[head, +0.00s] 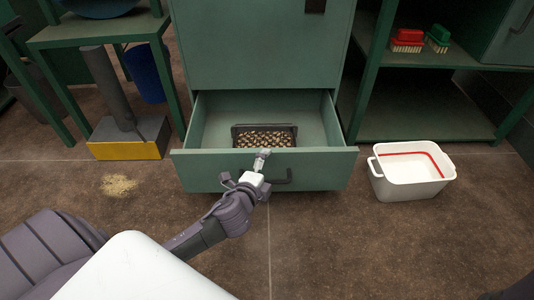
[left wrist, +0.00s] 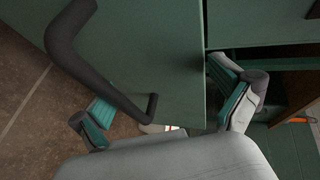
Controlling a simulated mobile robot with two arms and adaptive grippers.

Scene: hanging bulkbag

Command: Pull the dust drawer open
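The dust drawer (head: 222,172) is the green bottom drawer of the cabinet and stands well out. Inside it is a dark tray (head: 236,137) filled with pale and brown bits. A dark bar handle (head: 282,180) is on the drawer front; it also shows large in the left wrist view (left wrist: 95,70). My left gripper (head: 247,167) is at the drawer front, just left of the handle, fingers spread. In the left wrist view the fingers (left wrist: 160,88) are wide apart, with nothing gripped. Whether they touch the drawer is unclear. My right gripper is out of view.
A white bin (head: 440,178) with a red stripe stands on the floor right of the drawer. A grey post on a yellow-fronted block (head: 125,151) stands left. Pale debris (head: 118,185) lies on the floor. Brushes (head: 407,41) sit on the right shelf.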

